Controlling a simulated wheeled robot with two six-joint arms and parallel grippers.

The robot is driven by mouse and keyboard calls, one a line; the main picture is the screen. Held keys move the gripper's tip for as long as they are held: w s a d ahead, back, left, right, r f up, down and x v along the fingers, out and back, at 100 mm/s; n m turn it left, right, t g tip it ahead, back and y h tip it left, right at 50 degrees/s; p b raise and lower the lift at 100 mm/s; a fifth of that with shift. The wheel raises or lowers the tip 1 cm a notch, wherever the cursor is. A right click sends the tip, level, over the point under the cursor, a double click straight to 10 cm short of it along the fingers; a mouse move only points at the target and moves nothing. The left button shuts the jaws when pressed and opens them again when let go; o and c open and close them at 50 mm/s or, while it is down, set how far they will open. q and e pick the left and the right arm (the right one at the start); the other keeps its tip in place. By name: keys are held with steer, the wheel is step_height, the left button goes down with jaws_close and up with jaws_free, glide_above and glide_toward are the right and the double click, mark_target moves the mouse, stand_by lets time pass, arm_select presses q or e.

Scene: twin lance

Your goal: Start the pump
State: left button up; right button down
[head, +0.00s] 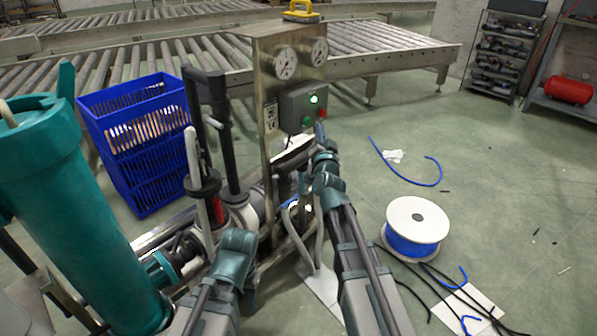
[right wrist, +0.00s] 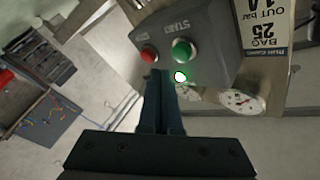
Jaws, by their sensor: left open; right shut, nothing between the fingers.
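The grey control box (head: 294,104) is on the steel panel (head: 268,45). It has a green START button (right wrist: 183,51), a red button (right wrist: 149,54) and a lamp (right wrist: 181,77) glowing bright green-white, which also shows in the head view (head: 314,99). My right gripper (head: 320,128) is shut and empty just below the box; in the right wrist view its fingertips (right wrist: 160,73) are close to the buttons, with no clear contact. My left gripper (head: 238,242) is open low beside the pump pipework, near the upright lever (head: 192,160); its fingertips are hard to make out.
Two round gauges (head: 285,63) top the panel. A teal cylinder (head: 75,210) stands at left, with a blue crate (head: 135,140) behind it. A cable spool (head: 417,222) and loose cables lie on the floor at right. Roller conveyors (head: 400,48) run behind.

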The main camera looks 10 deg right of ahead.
steer(key=shift+s+d, duration=1.2)
steer(key=shift+s, duration=0.3)
arm_select(q)
steer(key=shift+r, duration=0.1)
